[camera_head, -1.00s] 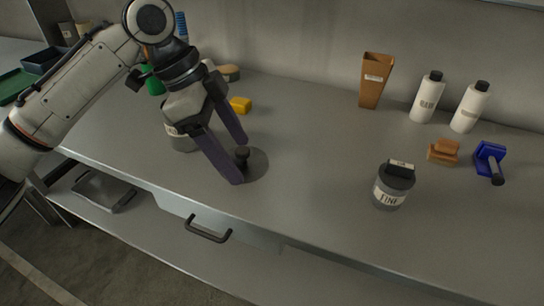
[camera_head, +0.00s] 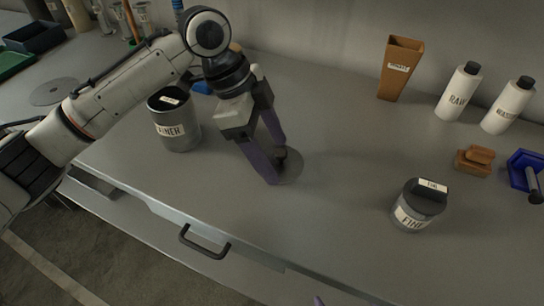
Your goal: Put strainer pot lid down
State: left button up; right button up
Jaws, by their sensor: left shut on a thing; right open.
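A second labelled pot (camera_head: 408,213) with a dark top stands to the right. Of my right gripper only a purple fingertip (camera_head: 318,300) shows at the bottom edge.
Another grey disc (camera_head: 55,92) lies at the far left. A brown tapered container (camera_head: 400,68), two white bottles (camera_head: 459,92) (camera_head: 509,105), a brown block (camera_head: 475,160) and a blue tool (camera_head: 525,172) stand at the right. The table (camera_head: 335,180) is clear between lid and right pot.

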pick_arm(q)
notch_tip(320, 180, down, 3)
jog(key=shift+r, duration=0.2)
jog(key=o, duration=1.1)
jog(key=shift+c, duration=0.2)
jog(key=v, duration=1.2)
